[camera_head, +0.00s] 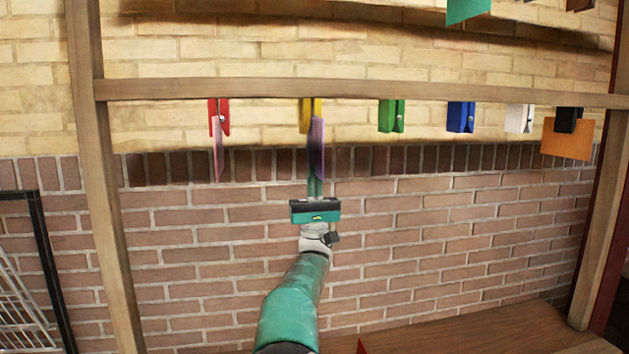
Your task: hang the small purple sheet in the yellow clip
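The small purple sheet (317,142) stands upright, seen nearly edge-on. Its top edge reaches the mouth of the yellow clip (306,114) on the wooden rail; I cannot tell whether the clip grips it. My gripper (315,184) is just below, pointing up, with its narrow green fingers close together on the lower part of the sheet. The exact contact is small and partly hidden by the sheet.
A pink sheet (218,150) hangs in the red clip (224,117) at left. Green (391,116), blue (460,117) and white (519,119) clips are empty at right. An orange sheet (567,145) hangs in the black clip. Wooden posts (103,200) flank the rail (350,91).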

